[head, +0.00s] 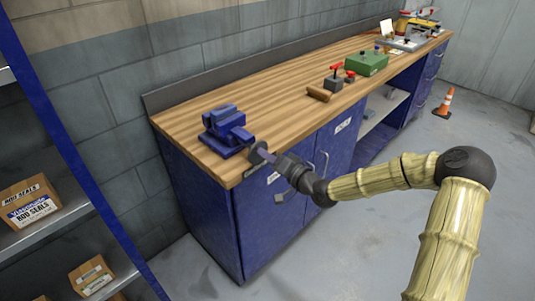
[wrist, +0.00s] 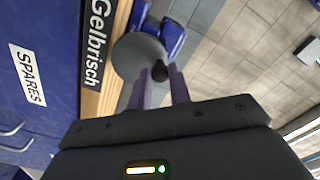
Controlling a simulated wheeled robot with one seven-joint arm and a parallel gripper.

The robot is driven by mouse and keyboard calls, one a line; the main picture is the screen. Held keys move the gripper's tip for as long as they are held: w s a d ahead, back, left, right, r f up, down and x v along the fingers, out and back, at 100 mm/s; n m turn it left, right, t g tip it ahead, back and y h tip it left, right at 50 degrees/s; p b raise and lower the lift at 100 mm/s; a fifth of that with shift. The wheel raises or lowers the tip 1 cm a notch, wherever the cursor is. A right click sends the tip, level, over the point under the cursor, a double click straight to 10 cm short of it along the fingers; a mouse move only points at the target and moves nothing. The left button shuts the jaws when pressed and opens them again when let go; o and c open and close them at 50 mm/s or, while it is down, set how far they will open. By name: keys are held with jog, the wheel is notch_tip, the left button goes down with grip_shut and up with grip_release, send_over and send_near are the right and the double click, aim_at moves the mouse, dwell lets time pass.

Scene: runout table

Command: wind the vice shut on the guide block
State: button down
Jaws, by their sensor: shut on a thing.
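The blue vice (head: 222,130) sits on the near left corner of the wooden bench. Part of it also shows in the wrist view (wrist: 173,38). A round grey handwheel (wrist: 135,56) with a dark knob (wrist: 158,73) stands at the vice's front. My gripper (head: 266,154) is at this wheel, just off the bench's front edge. In the wrist view its two fingers (wrist: 160,78) are shut on the dark knob, one on either side. I cannot pick out the guide block from the vice in either view.
The wooden bench top (head: 270,95) has clear room behind the vice. A brown cylinder (head: 319,93), a red-handled clamp (head: 335,80) and a green box (head: 367,63) stand farther along. Blue cabinets (head: 270,210) lie below the edge. A shelf with boxes (head: 30,205) is at left.

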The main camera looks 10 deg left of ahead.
jog(key=shift+w+d+r+m+p, duration=0.15)
jog(key=shift+m+p, duration=0.3)
jog(key=shift+m, duration=0.45)
jog(key=shift+w+d+r+m+p, duration=0.1)
jog(key=shift+r+m+p, duration=0.05)
jog(key=shift+m+p, duration=0.45)
jog(key=c, duration=1.4)
grip_release()
jog(key=shift+w+m, duration=0.1)
jog(key=shift+m, duration=0.2)
